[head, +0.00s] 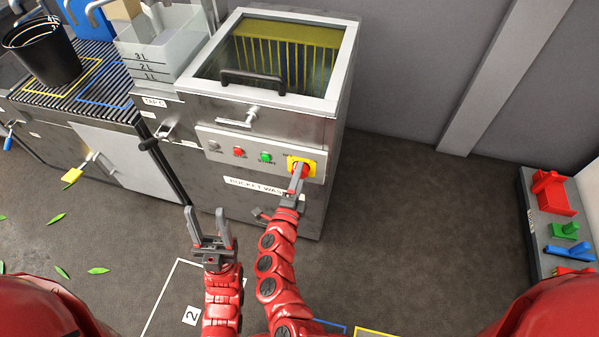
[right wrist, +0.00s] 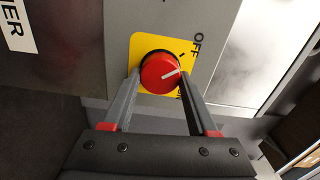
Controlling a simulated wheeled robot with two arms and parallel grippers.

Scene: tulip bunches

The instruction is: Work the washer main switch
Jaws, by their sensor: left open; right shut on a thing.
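The washer main switch is a red rotary knob (right wrist: 160,72) on a yellow plate (right wrist: 143,48). In the head view, the yellow plate (head: 313,160) sits at the right end of the washer's control panel. My right gripper (head: 299,172) is at the knob, and in the right wrist view its two fingers (right wrist: 160,85) sit either side of it, shut on it. The knob's white mark points right in that view, a little below the OFF label (right wrist: 197,45). Another label by the knob is mostly hidden by a finger. My left gripper (head: 208,225) is open and empty, in front of the washer.
The bucket washer (head: 335,100) has a glass lid with a black handle (head: 253,80). Its panel also holds grey, red and green buttons (head: 265,157). A black bucket (head: 43,50) stands on the grate at left. A rack (head: 540,220) stands at right. Leaves lie on the floor.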

